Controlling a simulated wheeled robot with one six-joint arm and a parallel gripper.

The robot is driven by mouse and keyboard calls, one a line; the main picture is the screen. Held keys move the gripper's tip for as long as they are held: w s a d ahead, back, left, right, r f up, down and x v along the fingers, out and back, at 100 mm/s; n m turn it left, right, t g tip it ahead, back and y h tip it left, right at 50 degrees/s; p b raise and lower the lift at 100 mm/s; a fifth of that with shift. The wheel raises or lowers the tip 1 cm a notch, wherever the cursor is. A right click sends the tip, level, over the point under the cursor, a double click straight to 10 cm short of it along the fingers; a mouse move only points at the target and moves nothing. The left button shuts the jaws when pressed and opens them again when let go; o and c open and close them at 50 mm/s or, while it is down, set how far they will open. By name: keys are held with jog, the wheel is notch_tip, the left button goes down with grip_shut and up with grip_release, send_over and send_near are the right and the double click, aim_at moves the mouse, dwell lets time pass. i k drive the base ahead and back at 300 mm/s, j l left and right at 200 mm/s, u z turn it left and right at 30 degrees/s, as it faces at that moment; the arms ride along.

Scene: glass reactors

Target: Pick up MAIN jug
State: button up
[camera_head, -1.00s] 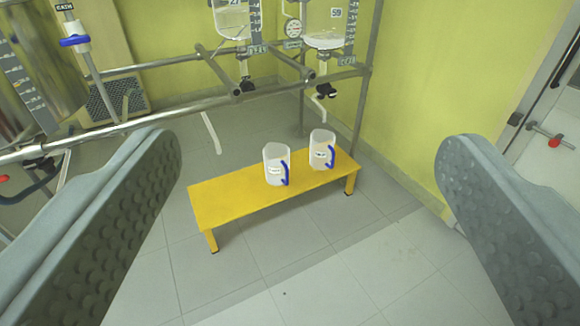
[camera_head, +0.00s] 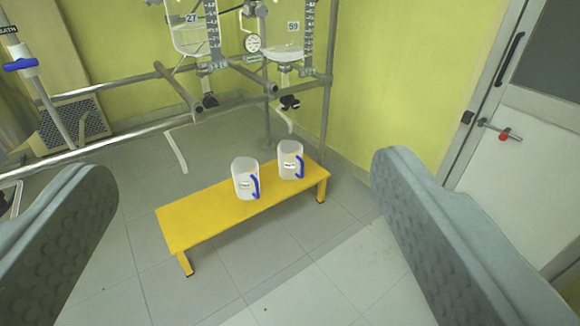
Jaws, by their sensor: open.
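Two white jugs with blue handles stand upright on a low yellow bench, a left jug (camera_head: 243,172) and a right jug (camera_head: 288,166). Each has a small label, too small to read, so I cannot tell which is the MAIN jug. Both handles face right. The yellow bench (camera_head: 200,217) stands on the tiled floor in the middle of the view. My gripper (camera_head: 245,225) is wide open and empty, its two grey fingers at the left and right edges. The jugs lie well beyond the fingertips, between them in the picture.
A metal pipe frame (camera_head: 328,100) holds glass vessels (camera_head: 192,38) with outlet taps (camera_head: 289,102) above and behind the bench. A long horizontal pipe runs at the left. A white door (camera_head: 530,150) is at the right. The floor (camera_head: 330,265) before the bench is clear.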

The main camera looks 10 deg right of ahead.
aim_at(291, 162)
jog(key=i+j+z, duration=0.4)
jog(key=i+j, duration=0.2)
jog(key=i, duration=0.45)
jog(key=i+j+z, duration=0.4)
jog(key=i+j, duration=0.5)
